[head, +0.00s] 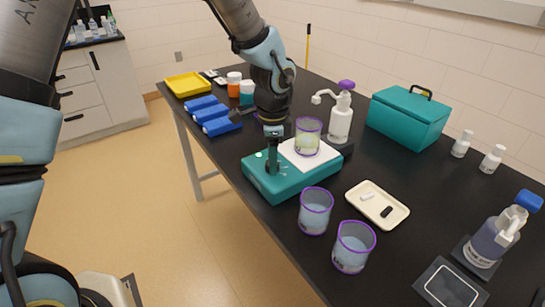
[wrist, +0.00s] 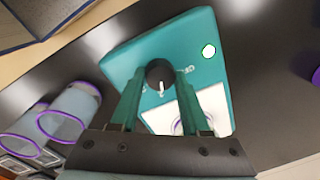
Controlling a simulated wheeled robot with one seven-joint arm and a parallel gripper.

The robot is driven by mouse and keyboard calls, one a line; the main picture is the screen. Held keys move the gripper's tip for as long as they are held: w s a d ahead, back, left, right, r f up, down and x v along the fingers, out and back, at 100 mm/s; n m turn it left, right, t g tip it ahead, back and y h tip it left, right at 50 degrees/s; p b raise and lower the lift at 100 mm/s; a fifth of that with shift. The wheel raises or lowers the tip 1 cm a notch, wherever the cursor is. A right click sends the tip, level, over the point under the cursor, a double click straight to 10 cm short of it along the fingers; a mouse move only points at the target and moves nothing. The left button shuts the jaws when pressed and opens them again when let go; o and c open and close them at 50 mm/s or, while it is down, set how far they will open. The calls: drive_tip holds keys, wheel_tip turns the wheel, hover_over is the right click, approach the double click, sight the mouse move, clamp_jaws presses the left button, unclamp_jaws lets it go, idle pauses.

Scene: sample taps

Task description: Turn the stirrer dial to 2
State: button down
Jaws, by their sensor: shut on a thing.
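The teal stirrer (head: 290,182) sits on the black bench with a white top plate (head: 325,155). A beaker (head: 307,136) with pale yellow-green liquid stands on the plate. The stirrer's dial (wrist: 160,72) is a round black knob with a white pointer line, which points down the picture, towards the plate, in the wrist view. My gripper (head: 271,166) reaches down to the stirrer's front. In the wrist view its two green fingers (wrist: 160,84) are on either side of the dial, shut on it. The scale numbers cannot be read.
Two purple-rimmed beakers (head: 315,211) (head: 353,246) stand close in front of the stirrer. A cream tray (head: 377,204) lies to its right. A pump bottle (head: 340,118) stands behind, and blue blocks (head: 215,118) lie to the left. A teal box (head: 409,117) is farther back.

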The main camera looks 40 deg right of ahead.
drive_tip(key=shift+m, duration=0.4)
drive_tip(key=shift+c, duration=1.9)
unclamp_jaws()
drive_tip(key=shift+r, duration=0.1)
wheel_tip(320, 180, up, 11)
drive_tip(key=b, duration=0.2)
drive_tip(key=shift+s+a+f, duration=0.2)
drive_tip(key=shift+s, duration=0.05)
